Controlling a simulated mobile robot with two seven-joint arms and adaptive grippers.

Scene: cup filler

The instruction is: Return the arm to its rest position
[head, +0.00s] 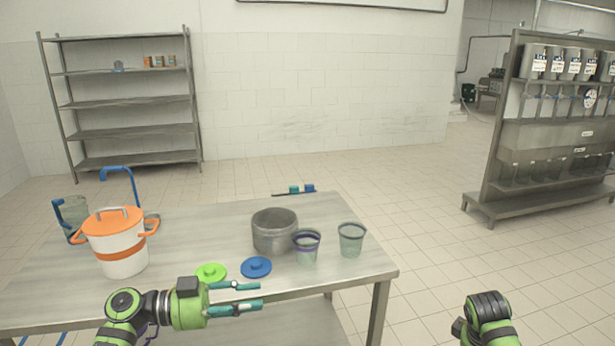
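My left arm comes in from the bottom left. Its gripper (259,295) points right, in front of the table's near edge. Its two teal fingers are apart with nothing between them. My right arm (487,313) shows only as a green and black link at the bottom right, clear of the table. Its gripper is out of sight.
The metal table (190,222) bears a white pot with orange lid (121,258), a grey pot (274,236), two cups (306,252) (351,246), a green lid (211,272) and a blue lid (256,267). A dispenser rack (495,160) stands right. Open floor lies between.

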